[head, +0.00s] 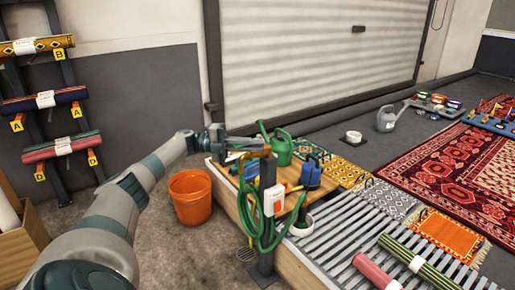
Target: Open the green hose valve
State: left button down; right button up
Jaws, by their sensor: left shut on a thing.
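A green hose (248,215) hangs in loops on a dark post with a white and orange box (273,200) at the front edge of the wooden bench. My left gripper (262,143) reaches in from the left to the top of this post. It is shut at the green hose valve (267,153), which is small here and mostly hidden by the fingers. How far the valve is turned cannot be told. My right gripper is out of view.
A green watering can (281,149) and a blue container (310,173) stand behind the post, close to my gripper. An orange bucket (190,197) stands on the floor at left. A slatted grate (350,230) with rolled rugs lies at right.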

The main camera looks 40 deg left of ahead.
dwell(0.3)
pick_arm(q)
jog(key=c, duration=1.9)
grip_release()
jog(key=shift+o, duration=0.2)
